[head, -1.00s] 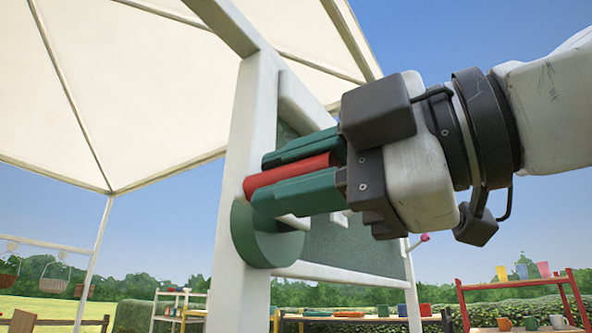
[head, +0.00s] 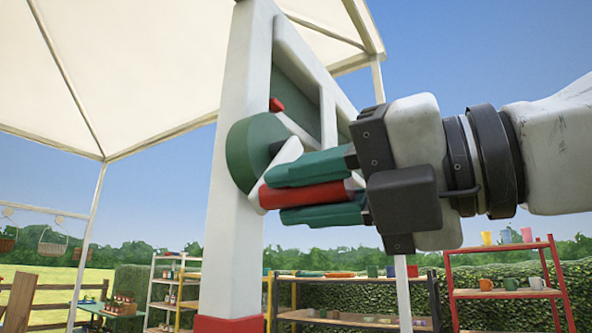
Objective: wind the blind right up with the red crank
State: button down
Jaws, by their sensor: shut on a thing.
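The red crank handle (head: 302,196) sticks out from the end of a white crank arm (head: 284,157). The arm joins a round green hub (head: 247,146) on a white post (head: 229,210). My gripper (head: 312,190) is shut on the red handle, with one green finger above it and one below. The handle sits low and to the right of the hub. A green panel (head: 296,75), perhaps the blind, shows in the white frame behind; my gripper hides part of it.
A cream canopy (head: 90,60) spreads overhead at the left. A red shelf (head: 500,294) with pots and cups stands at the right, and a yellow-and-black shelf (head: 350,320) stands behind the post. Hanging baskets (head: 52,243) are at the far left.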

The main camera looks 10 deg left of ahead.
jog(key=shift+w+d+f+n, duration=0.3)
jog(key=shift+w+n, duration=0.45)
jog(key=shift+w, duration=0.05)
jog(key=shift+w+d+f+n, duration=0.35)
jog(key=shift+w+n, duration=0.45)
jog(key=shift+w, duration=0.05)
jog(key=shift+w+d+f+n, duration=0.3)
jog(key=shift+w+n, duration=0.45)
jog(key=shift+w, duration=0.15)
jog(key=c, duration=0.9)
grip_release()
jog(key=shift+c, duration=0.2)
jog(key=b+v, duration=0.2)
jog(key=v, duration=0.8)
jog(key=shift+d, duration=0.4)
